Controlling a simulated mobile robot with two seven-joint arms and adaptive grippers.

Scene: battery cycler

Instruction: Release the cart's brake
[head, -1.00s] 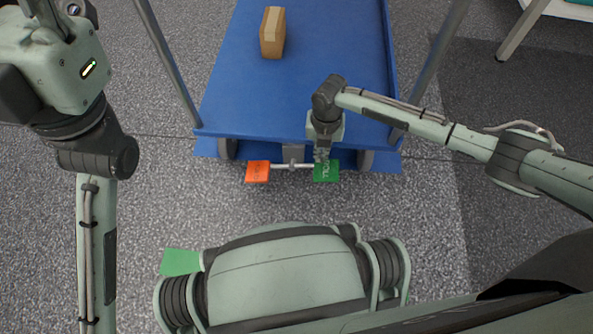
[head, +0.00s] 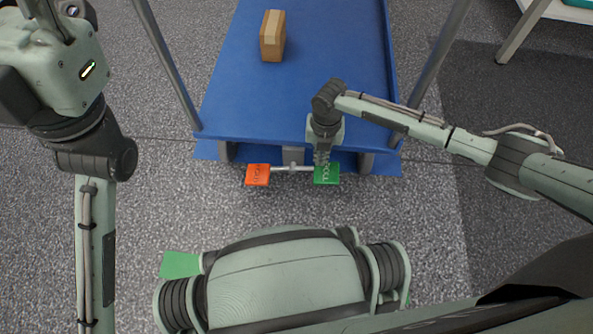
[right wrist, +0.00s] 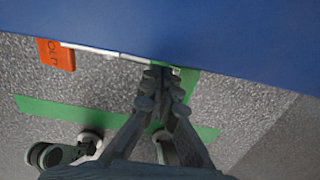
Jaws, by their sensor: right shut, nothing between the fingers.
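The blue cart (head: 290,105) stands in front of me. At its near end a light bar (head: 292,168) carries an orange pedal (head: 257,175) on the left and a green pedal (head: 327,174) on the right. Both pedals bear lettering. My right gripper (head: 322,160) points down with its fingertips at the far edge of the green pedal; contact is unclear. It is shut and empty, its fingertips together in the right wrist view (right wrist: 163,72), where the orange pedal (right wrist: 57,54) shows at upper left. My left gripper (head: 48,10) is raised at the upper left, its fingertips cut off.
A cardboard box (head: 272,36) sits on the cart's deck. Upright posts (head: 168,65) flank the deck on both sides. A table leg (head: 522,32) stands at the upper right beside a dark floor mat (head: 520,100).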

